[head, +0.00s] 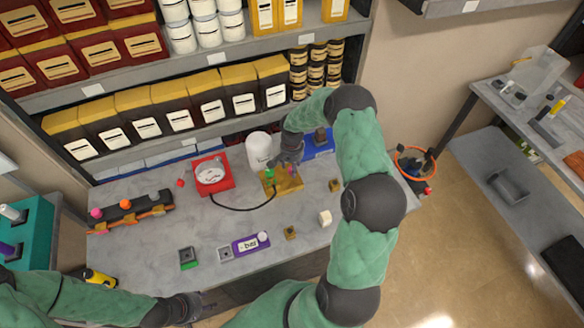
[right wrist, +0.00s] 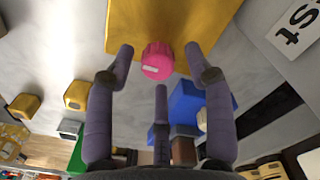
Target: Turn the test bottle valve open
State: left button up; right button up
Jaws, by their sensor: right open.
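A yellow manifold block (head: 291,187) with a green knob (head: 269,175) and a pink knob stands on the grey bench. In the right wrist view the pink knob (right wrist: 158,60) shows large on the yellow block (right wrist: 135,22). A white bottle (head: 258,148) stands behind the block. My right gripper (head: 287,165) is over the block. In the wrist view its open fingers (right wrist: 159,52) lie on either side of the pink knob, with gaps visible. I cannot tell which knob belongs to the test bottle. My left gripper (head: 198,306) is low at the front edge, its fingers unclear.
A red gauge box (head: 213,183) with a dark hose to the block stands left. A blue box (head: 317,151) is behind right. A purple device (head: 249,245) and several small blocks lie in front. Shelves with boxes rise behind. Open bench lies left of the hose.

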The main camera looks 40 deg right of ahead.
jog(key=shift+f, duration=0.55)
grip_shut()
